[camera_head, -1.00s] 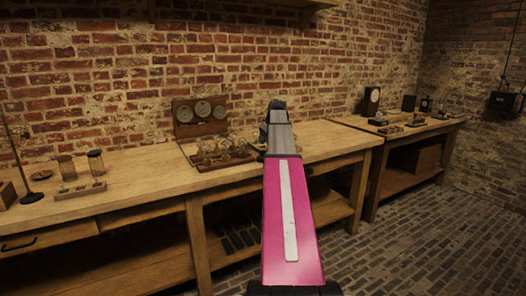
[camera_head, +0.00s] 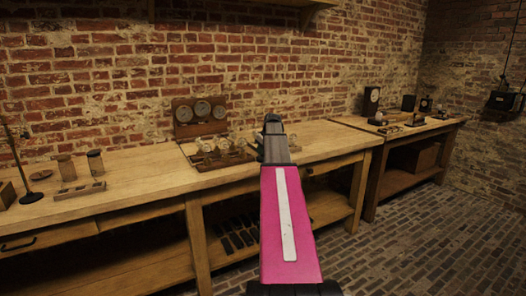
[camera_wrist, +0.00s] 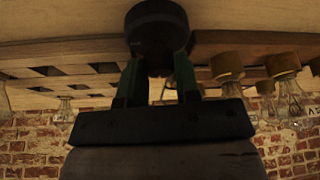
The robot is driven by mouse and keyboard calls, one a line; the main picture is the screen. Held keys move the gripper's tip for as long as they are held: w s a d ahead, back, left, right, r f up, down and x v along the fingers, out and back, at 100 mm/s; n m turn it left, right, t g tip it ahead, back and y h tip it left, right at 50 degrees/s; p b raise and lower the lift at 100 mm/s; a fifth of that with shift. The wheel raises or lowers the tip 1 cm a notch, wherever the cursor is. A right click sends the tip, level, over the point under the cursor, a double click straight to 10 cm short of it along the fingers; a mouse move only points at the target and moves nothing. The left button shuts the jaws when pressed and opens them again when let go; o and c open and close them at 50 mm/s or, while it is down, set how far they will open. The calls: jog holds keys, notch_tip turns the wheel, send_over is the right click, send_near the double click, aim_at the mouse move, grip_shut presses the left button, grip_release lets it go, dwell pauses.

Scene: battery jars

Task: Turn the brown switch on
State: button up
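My gripper (camera_head: 274,128) reaches over the near bench at the right end of a wooden board that carries glass bulbs or jars (camera_head: 220,146). In the wrist view my gripper (camera_wrist: 159,65) has its two dark green fingers apart. A dark round knob (camera_wrist: 158,28) on a short stem lies just beyond and between the fingertips. Whether the fingers touch it is unclear. I cannot tell whether this knob is the brown switch; its colour looks nearly black. In the head view my arm and gripper hide that spot.
In the wrist view, glass bulbs with brass caps (camera_wrist: 284,70) hang close on the right. A second bench (camera_head: 400,133) stands to the right.

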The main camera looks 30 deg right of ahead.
jog(key=shift+m, duration=0.3)
jog(key=m+h, duration=0.1)
jog(key=m, duration=0.2)
jog(key=shift+a+m+h, duration=0.1)
jog(key=shift+m+h, duration=0.2)
jog(key=shift+h, duration=0.1)
jog(key=m, duration=0.2)
jog(key=m+h, duration=0.1)
jog(key=m, duration=0.1)
jog(key=shift+m+h, duration=0.3)
jog(key=m, duration=0.2)
jog(key=m+g+h, duration=0.1)
jog(key=m, duration=0.1)
jog(key=shift+w+a+m, duration=0.1)
jog(key=shift+w+m, duration=0.05)
jog(key=shift+m, duration=0.15)
jog(key=shift+m+g+h, duration=0.6)
jog(key=shift+m+g, duration=0.4)
jog(key=shift+m, duration=1.3)
jog(key=o, duration=0.9)
